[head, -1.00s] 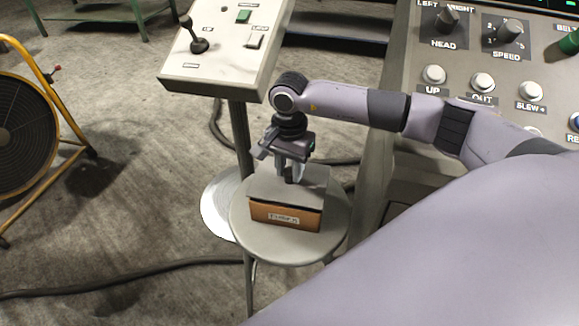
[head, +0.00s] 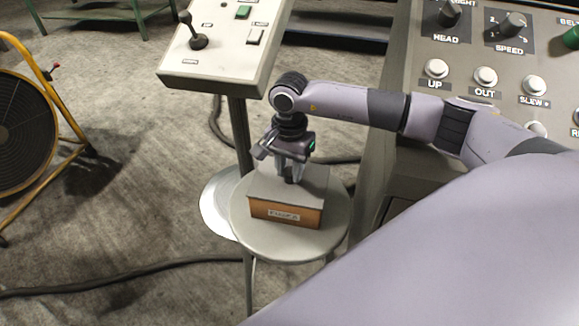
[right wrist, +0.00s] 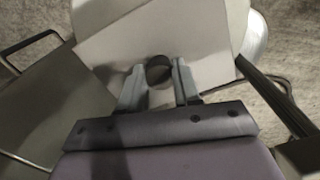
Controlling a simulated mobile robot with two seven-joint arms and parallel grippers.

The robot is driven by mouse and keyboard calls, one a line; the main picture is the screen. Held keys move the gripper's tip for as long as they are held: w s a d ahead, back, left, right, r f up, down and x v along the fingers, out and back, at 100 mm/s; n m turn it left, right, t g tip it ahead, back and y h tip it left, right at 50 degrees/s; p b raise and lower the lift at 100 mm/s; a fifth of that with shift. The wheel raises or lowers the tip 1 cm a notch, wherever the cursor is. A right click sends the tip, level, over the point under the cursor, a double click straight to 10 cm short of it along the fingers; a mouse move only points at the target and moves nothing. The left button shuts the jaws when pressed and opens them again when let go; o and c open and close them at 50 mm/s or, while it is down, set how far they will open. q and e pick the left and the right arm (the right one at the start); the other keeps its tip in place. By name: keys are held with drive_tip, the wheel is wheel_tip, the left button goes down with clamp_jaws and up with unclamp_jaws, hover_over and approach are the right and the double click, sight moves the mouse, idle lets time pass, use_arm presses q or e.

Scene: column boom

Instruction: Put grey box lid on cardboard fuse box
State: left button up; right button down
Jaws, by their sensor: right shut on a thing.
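The cardboard fuse box (head: 272,214) stands on a round grey stool, its labelled brown front facing me. The grey box lid (head: 308,186) lies over the top of the box; at this size I cannot tell whether it is fully seated. My right gripper (head: 291,178) points down over the lid and is shut on its dark round knob. In the right wrist view the knob (right wrist: 158,70) sits between the two fingers (right wrist: 158,84), with the pale lid (right wrist: 205,40) spread out below. My left gripper is not in view.
The round stool (head: 265,248) has a bare rim around the box. A pedestal panel with a joystick (head: 225,55) stands behind it. A large control console (head: 480,110) is at right. A yellow-framed fan (head: 25,130) stands at far left, and a cable (head: 130,276) crosses the floor.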

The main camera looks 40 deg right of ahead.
sight(289, 172)
drive_tip(key=c, duration=0.7)
unclamp_jaws()
drive_tip(key=shift+r, duration=0.6)
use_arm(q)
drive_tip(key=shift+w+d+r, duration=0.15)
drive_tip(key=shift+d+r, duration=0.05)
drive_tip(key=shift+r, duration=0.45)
use_arm(e)
wheel_tip(289, 172, up, 6)
drive_tip(key=shift+r, duration=0.1)
